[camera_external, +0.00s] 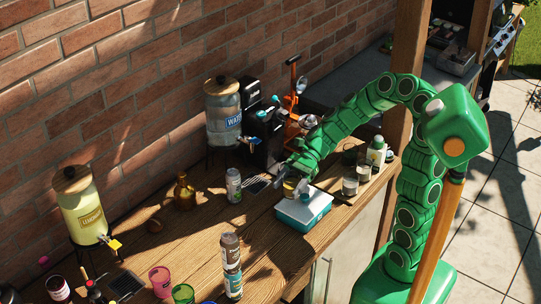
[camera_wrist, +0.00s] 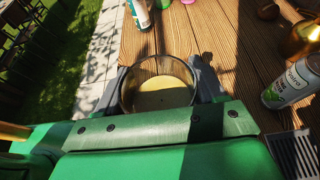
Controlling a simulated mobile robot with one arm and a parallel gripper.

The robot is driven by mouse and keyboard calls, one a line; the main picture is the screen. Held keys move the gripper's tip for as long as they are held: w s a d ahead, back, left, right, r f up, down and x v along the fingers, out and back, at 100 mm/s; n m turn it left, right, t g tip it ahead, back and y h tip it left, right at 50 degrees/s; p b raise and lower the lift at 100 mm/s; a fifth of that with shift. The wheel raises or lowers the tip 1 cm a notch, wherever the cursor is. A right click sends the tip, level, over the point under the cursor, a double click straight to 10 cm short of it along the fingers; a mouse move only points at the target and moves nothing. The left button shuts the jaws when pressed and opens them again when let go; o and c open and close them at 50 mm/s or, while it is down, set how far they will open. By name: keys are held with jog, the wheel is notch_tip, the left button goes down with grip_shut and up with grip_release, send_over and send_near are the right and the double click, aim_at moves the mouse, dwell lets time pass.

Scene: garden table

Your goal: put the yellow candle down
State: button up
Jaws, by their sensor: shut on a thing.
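The yellow candle (camera_external: 290,187) is a glass jar with pale yellow wax. In the wrist view the open top of the candle (camera_wrist: 158,97) faces the camera, with dark gripper fingers on both sides of it. My gripper (camera_external: 297,184) is shut on the jar. In the external view the candle appears at the back left edge of a teal box with a pale lid (camera_external: 303,207). I cannot tell whether its base touches anything; the base is hidden in the wrist view.
A grey can (camera_external: 233,186) stands left of the candle, and a drip grille (camera_external: 257,184) lies between. Glass jars (camera_external: 350,184) stand to the right. Bare wooden table (camera_external: 190,235) lies to the left.

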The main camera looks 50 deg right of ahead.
jog(key=s+a, duration=0.3)
jog(key=a, duration=2.2)
jog(key=w+a+f, duration=0.2)
jog(key=w, duration=0.1)
jog(key=w+a+f, duration=0.5)
jog(key=w+f, duration=0.1)
jog(key=shift+w+a, duration=0.35)
jog(key=shift+a, duration=0.05)
jog(key=shift+w+a+f, duration=0.4)
jog(key=shift+w+f, duration=0.2)
jog(key=shift+f, duration=0.25)
jog(key=shift+w+a+f, duration=0.1)
jog(key=shift+f, duration=1.5)
jog(key=shift+f, duration=0.1)
